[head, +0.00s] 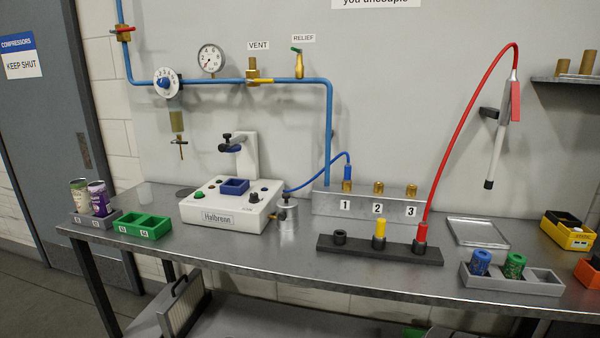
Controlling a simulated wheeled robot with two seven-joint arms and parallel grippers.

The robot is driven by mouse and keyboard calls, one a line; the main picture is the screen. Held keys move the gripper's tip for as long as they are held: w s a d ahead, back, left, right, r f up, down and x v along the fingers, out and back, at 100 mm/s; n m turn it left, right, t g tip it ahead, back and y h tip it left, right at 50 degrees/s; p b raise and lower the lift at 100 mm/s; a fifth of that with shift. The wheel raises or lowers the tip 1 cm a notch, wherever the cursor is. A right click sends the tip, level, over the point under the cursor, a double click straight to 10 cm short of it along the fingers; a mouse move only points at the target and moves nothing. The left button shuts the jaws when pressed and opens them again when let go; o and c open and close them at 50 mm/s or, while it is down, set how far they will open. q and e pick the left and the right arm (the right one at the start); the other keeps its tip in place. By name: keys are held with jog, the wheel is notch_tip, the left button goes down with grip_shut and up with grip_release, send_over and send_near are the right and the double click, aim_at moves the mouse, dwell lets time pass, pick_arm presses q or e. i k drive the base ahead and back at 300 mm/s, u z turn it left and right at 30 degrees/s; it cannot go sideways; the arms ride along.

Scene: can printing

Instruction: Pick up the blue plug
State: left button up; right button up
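The blue plug (348,172) sits upright on the brass fitting above the label 1 on the grey manifold block (328,203). A blue hose (318,181) curves from its top down to the left, to the white Halbrenn machine (225,205). Two more brass fittings, above labels 2 (379,188) and 3 (411,190), have nothing on them. Neither of my grippers shows in the head view.
In front of the manifold lies a dark rail (360,250) with a black holder (340,237), a yellow plug (380,229) and a red plug (421,233) with a red hose. A blue pipe (329,130) runs down behind the manifold. A flat tray (478,233) lies right.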

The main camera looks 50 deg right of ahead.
aim_at(348, 168)
jog(key=i, duration=0.75)
jog(key=z, duration=0.85)
jog(key=i, duration=0.5)
jog(key=z, duration=0.65)
